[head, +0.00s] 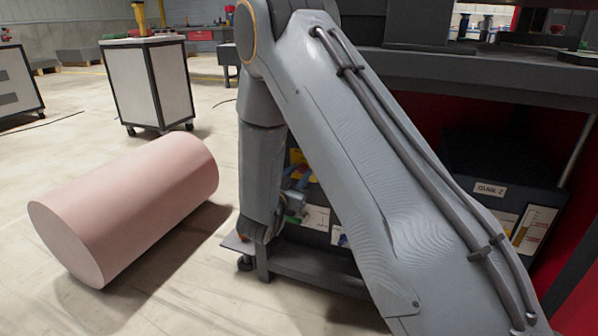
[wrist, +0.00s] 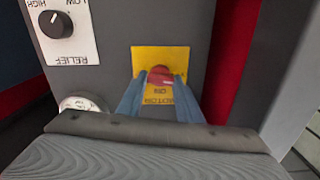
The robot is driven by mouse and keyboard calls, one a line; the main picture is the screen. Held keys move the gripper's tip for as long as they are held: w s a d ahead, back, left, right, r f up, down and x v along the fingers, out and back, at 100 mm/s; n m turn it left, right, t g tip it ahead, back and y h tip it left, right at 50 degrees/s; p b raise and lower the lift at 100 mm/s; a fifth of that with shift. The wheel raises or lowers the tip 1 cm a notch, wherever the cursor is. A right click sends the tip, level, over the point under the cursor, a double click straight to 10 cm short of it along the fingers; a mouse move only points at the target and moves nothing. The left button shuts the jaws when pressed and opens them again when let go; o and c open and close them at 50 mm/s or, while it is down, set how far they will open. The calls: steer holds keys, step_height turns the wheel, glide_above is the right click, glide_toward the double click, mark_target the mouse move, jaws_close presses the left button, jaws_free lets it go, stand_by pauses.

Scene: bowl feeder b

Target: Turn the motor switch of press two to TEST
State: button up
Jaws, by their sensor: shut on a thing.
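In the wrist view, a red knob (wrist: 160,73) sits on a yellow plate (wrist: 183,55) fixed to a grey panel. The plate bears upside-down lettering, partly covered by my fingers; I cannot read it surely. My gripper (wrist: 161,81) has its two blue fingers on either side of the red knob and is shut on it. Which position the knob points to cannot be told. In the head view my arm hides most of the panel and the knob.
A black RELIEF knob (wrist: 55,25) with LOW and HIGH marks and a round gauge (wrist: 83,103) are close by on the panel. In the head view a pink cylinder (head: 130,205) lies on the floor at left, and a white cart (head: 150,85) stands behind it.

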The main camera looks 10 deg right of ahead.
steer(key=m+p, duration=0.3)
steer(key=m, duration=0.1)
steer(key=shift+s+d, duration=0.1)
steer(key=shift+s, duration=0.05)
steer(key=m+p, duration=0.2)
steer(key=m, duration=0.3)
steer(key=shift+p, duration=0.4)
steer(key=m+p, duration=0.2)
steer(key=m, duration=0.1)
steer(key=shift+m, duration=0.3)
steer(key=m+p, duration=0.2)
steer(key=m, duration=0.2)
steer(key=shift+d+f+m, duration=0.1)
steer(key=shift+f+m, duration=0.05)
steer(key=shift+m, duration=0.15)
steer(key=m+p, duration=0.2)
steer(key=m, duration=0.2)
steer(key=shift+m+p, duration=0.3)
steer(key=m+p, duration=0.2)
steer(key=m, duration=0.2)
steer(key=shift+f, duration=0.1)
steer(key=m+p, duration=0.2)
steer(key=m, duration=0.2)
steer(key=shift+m+p, duration=0.3)
steer(key=shift+m, duration=0.1)
steer(key=shift+f+m+p, duration=0.15)
steer(key=shift+m+p, duration=0.8)
steer(key=shift+m, duration=0.85)
